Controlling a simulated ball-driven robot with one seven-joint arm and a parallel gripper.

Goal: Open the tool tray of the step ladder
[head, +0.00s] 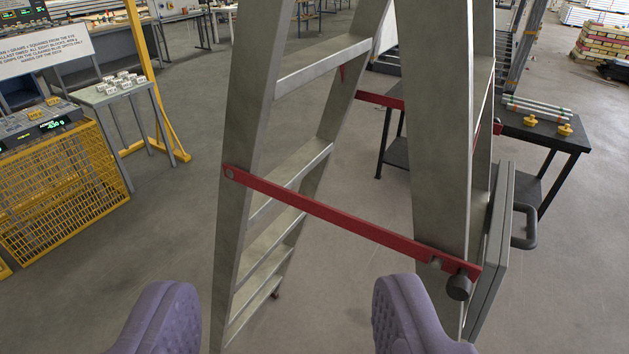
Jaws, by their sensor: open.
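The grey metal step ladder (255,110) stands spread open in the middle of the head view, seen from the side. A red bar (330,213) runs across its legs and ends at a black knob (459,286) at the lower right. A flat grey panel (494,250) stands upright against the ladder's right side, with a dark handle (526,228) on its outer face. It looks like the folded tool tray, but I see it only edge-on. My gripper (285,312) shows two purple fingers, wide apart and empty, below and in front of the ladder.
A dark table (545,131) with rods and yellow knobbed pieces stands behind the ladder at right. A yellow mesh cage (65,190) and a small table with white blocks (120,92) are at left. Grey floor (165,235) is clear between cage and ladder.

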